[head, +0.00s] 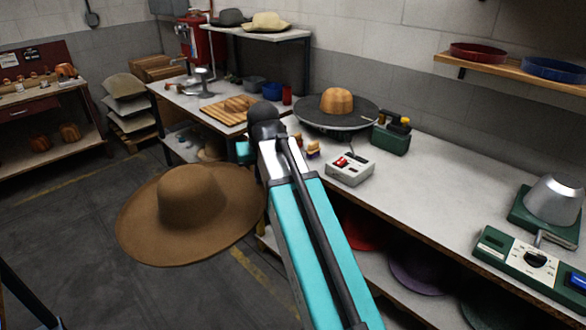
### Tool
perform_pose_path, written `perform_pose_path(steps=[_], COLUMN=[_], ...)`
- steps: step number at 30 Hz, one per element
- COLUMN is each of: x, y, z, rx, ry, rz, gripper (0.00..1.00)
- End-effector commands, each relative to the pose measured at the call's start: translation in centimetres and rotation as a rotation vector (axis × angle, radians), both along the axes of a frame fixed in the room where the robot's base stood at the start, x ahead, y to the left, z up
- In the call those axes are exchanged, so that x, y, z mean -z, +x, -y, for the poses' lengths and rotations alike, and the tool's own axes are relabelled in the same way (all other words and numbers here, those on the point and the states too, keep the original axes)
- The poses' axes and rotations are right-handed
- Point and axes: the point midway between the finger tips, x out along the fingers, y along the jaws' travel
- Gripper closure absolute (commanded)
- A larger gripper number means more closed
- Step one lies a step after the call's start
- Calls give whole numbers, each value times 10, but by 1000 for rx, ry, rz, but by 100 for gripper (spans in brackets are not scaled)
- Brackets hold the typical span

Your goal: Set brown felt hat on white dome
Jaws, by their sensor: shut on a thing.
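The brown felt hat (188,195) hangs in the air left of the workbench, crown up, with its wide brim slightly tilted. Its right brim edge meets my teal arm, where my gripper is shut on it. The jaws themselves are hidden behind my arm, so the exact grip point does not show. The pale grey-white dome (553,200) stands bare on a green base at the far right of the bench, well apart from the hat.
The long workbench (440,185) holds a wooden hat block (337,101) on a dark round disc, a green case (391,138), a white box with a red switch (349,168) and a green control panel (530,262). Coloured hats lie on the shelf below. Open floor surrounds the held hat.

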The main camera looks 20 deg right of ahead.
Motion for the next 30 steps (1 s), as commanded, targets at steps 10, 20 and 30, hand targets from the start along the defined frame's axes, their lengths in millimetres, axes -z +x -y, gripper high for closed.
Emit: perform_pose_path(steps=[10,20,30], x=[7,7,7], y=[-1,-1,-1], z=[-53,-53,-59], rx=[-121,-121,-131], ry=[0,0,0], rz=[7,7,7], gripper=[100,100,100])
